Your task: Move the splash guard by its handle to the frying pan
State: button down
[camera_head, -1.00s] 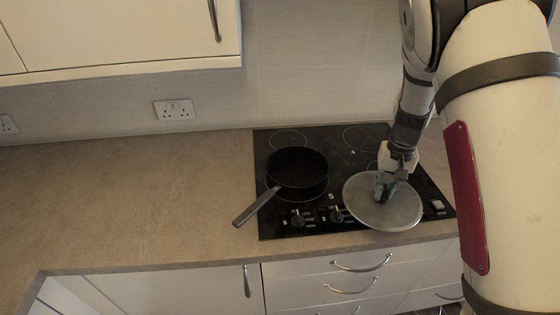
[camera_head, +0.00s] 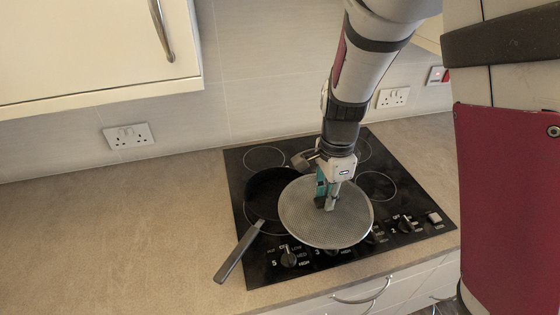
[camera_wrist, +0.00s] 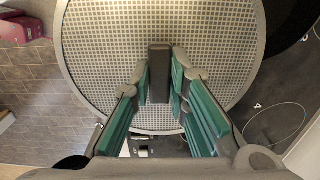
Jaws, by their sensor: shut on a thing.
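The splash guard (camera_head: 300,225) is a round grey mesh disc with a thin rim. It also fills much of the wrist view (camera_wrist: 110,50). My gripper (camera_head: 327,198) is above its middle, with its fingers closed on the dark upright handle (camera_wrist: 159,75), which stands between the fingertips in the wrist view (camera_wrist: 160,80). The black frying pan (camera_head: 262,190) sits on the left side of the hob, its handle (camera_head: 238,252) pointing to the front left. The disc overlaps the pan's right part in the head view and hides it. I cannot tell whether they touch.
The black hob (camera_head: 400,170) has a row of knobs (camera_head: 289,257) along its front edge. The worktop (camera_head: 120,225) to the left is clear. A wall cabinet (camera_head: 90,50) hangs at upper left. Tiled wall with sockets (camera_head: 128,136) lies behind the hob.

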jog(key=shift+w+a+f, duration=0.8)
jog(key=shift+w+a, duration=0.9)
jog(key=shift+a, duration=0.1)
jog(key=shift+w+a+f, duration=0.85)
jog(key=shift+w+a, duration=0.9)
jog(key=shift+a, duration=0.05)
jog(key=shift+w+a+f, duration=0.8)
jog(key=shift+w+a, duration=0.9)
jog(key=shift+a, duration=0.1)
jog(key=shift+f, duration=0.1)
jog(key=shift+f, duration=0.35)
jog(key=c, duration=1.8)
grip_release()
jog(key=shift+o, duration=1.3)
jog(key=shift+r, duration=0.1)
